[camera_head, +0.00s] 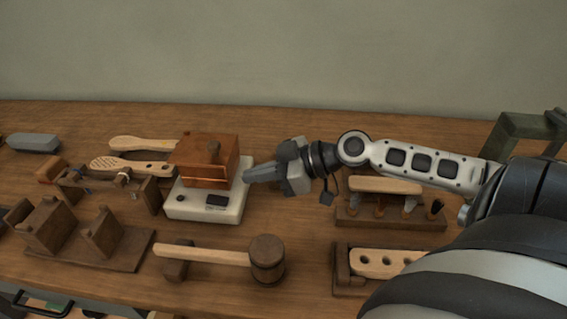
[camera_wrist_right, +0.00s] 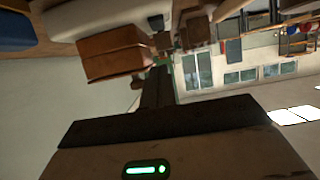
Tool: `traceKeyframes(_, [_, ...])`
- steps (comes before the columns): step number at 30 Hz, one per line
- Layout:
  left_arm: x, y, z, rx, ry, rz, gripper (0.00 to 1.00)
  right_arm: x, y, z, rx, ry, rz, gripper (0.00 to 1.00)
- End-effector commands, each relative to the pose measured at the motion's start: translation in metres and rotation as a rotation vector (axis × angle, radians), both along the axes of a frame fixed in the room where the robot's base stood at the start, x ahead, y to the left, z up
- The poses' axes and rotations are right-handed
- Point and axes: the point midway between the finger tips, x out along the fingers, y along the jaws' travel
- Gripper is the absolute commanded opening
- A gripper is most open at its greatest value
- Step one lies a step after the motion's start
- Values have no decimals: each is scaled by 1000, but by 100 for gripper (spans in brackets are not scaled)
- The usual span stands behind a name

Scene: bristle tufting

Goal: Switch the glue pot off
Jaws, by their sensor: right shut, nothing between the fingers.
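The glue pot (camera_head: 205,160) is a copper-brown box with a dark knob on its lid, standing on a white base (camera_head: 228,216). The base's front face carries a small round dark knob (camera_head: 180,198) and a dark rectangular panel (camera_head: 216,201); I cannot read their setting. My right gripper (camera_head: 247,178) is shut and empty, its fingers pointing left at the right side of the pot and base. I cannot tell if the tips touch. In the right wrist view the pot (camera_wrist_right: 113,55) and base (camera_wrist_right: 95,18) appear turned, beside the gripper fingers (camera_wrist_right: 158,80). My left gripper is out of view.
A wooden mallet (camera_head: 267,259) lies in front of the base. Wooden brushes (camera_head: 133,166) and a stand (camera_head: 75,185) are to the left. A tool rack (camera_head: 392,220) and a block with holes (camera_head: 385,262) are to the right. The wall (camera_head: 280,50) is behind the bench.

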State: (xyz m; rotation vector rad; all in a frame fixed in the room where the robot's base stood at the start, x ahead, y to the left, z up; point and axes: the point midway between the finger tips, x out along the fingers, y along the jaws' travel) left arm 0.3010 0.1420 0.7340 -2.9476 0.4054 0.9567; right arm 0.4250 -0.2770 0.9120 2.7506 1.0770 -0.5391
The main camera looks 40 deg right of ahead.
Motion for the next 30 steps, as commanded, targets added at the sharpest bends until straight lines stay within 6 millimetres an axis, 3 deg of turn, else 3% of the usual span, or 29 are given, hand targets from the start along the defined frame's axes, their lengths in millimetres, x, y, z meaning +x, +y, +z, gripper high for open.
traceKeyframes(13, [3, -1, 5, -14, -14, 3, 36, -35, -32, 5, 1, 1, 1, 0])
traceKeyframes(30, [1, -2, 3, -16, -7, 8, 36, -37, -35, 6, 0, -1, 0, 0])
